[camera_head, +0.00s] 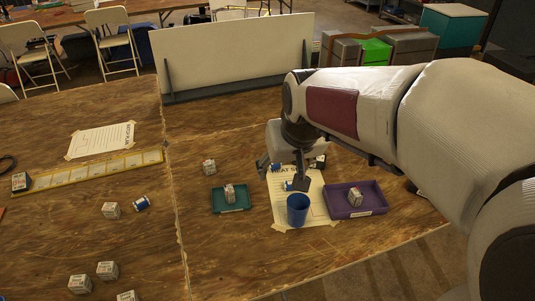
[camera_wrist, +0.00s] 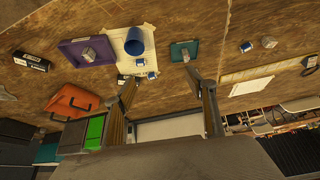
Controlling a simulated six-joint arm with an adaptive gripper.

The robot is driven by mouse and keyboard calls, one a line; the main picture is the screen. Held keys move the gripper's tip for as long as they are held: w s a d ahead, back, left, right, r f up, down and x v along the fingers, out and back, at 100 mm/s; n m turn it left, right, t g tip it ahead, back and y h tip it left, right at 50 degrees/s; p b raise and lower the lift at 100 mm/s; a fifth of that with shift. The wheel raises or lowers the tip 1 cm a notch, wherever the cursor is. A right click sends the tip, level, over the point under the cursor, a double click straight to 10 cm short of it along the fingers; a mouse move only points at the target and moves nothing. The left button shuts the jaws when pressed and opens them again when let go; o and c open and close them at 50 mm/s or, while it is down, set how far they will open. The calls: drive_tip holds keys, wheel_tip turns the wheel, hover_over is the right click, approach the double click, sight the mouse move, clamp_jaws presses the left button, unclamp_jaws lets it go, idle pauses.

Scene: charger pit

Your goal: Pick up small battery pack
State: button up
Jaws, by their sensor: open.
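I cannot tell which item is the small battery pack; several small white printed blocks are candidates. One block (camera_head: 229,193) sits in the teal tray (camera_head: 217,210), and another (camera_head: 355,197) in the purple tray (camera_head: 372,208). A blue-white cylinder (camera_head: 288,186) lies on the paper sheet behind the blue cup (camera_head: 298,210). My gripper (camera_head: 283,172) hangs above the sheet's far end, partly hidden by its own links.
The blue cup stands upright close to my gripper. On the left are a loose block (camera_head: 111,210), a cylinder (camera_head: 141,203), a yellow strip (camera_head: 90,170) and more blocks in front. A white panel (camera_head: 235,55) stands behind. Bare wood lies left of the teal tray.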

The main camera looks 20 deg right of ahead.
drive_tip(key=w+d+f+m, duration=0.1)
drive_tip(key=w+d+f, duration=0.2)
drive_tip(key=w+f, duration=0.3)
drive_tip(key=w+d+f, duration=0.3)
drive_tip(key=w+f, duration=0.1)
drive_tip(key=w, duration=0.4)
approach(291, 181)
drive_tip(key=w+a, duration=0.1)
drive_tip(key=shift+w+a+f+m+g+h, duration=0.2)
drive_tip(key=shift+f+m+g+h, duration=0.1)
drive_tip(key=shift+f+m+g, duration=0.15)
drive_tip(key=shift+x, duration=1.3)
drive_tip(key=shift+d, duration=0.1)
drive_tip(key=shift+f, duration=0.1)
drive_tip(key=shift+w+d+f, duration=0.25)
drive_tip(key=shift+d+f, duration=0.05)
drive_tip(key=shift+f, duration=0.4)
drive_tip(key=shift+w+d+f, duration=0.25)
drive_tip(key=shift+f, duration=0.5)
drive_tip(key=shift+x, duration=0.95)
